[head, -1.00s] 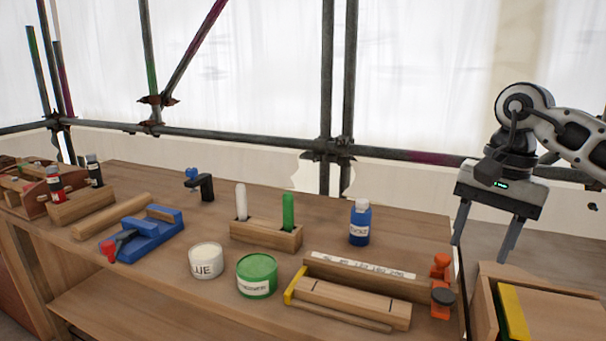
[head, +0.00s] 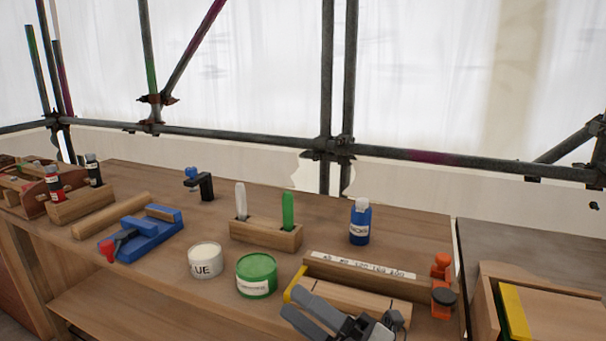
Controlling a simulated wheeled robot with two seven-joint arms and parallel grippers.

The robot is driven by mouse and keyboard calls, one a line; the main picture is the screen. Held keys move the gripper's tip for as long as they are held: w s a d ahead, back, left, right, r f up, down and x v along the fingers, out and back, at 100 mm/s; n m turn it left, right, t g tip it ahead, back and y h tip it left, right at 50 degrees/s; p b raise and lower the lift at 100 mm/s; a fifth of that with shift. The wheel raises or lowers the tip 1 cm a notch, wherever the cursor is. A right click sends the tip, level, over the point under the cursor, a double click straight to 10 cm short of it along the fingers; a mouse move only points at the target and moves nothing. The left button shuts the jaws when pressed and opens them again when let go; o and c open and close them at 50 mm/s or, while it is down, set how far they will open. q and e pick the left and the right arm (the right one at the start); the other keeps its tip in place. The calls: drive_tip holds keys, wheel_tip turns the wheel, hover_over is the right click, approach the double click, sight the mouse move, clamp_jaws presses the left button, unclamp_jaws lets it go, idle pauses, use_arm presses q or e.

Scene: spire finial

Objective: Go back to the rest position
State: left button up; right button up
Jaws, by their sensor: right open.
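My right gripper (head: 300,305) shows at the bottom of the head view, right of centre, with its two grey fingers pointing left and up. It is open, with nothing seen between the fingers. It overlaps the front of the wooden block with a yellow end (head: 357,296) in the picture; I cannot tell how high above it the gripper is. My left gripper is not in view.
The bench (head: 330,241) holds a glue tin (head: 205,261), a green tin (head: 257,275), a marker block (head: 266,236), a blue bottle (head: 360,222), a blue mitre box (head: 150,235) and an orange clamp (head: 442,284). A wooden crate (head: 483,312) stands at right.

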drive_tip(key=s+d+f+m+t+h, duration=0.1)
drive_tip(key=d+f+m+t+h, duration=0.25)
drive_tip(key=f+m+h, duration=0.55)
drive_tip(key=s+d+f+m+t+h, duration=0.15)
drive_tip(key=d+f+m+h, duration=0.3)
drive_tip(key=m, duration=0.85)
drive_tip(key=s+d+f+m+g+h, duration=0.3)
drive_tip(key=s+f+m, duration=0.6)
drive_tip(key=f, duration=0.3)
drive_tip(key=s+d+g, duration=0.1)
drive_tip(key=d, duration=0.1)
drive_tip(key=shift+d+f+g, duration=0.25)
drive_tip(key=shift+d+g, duration=0.1)
drive_tip(key=shift+g, duration=0.05)
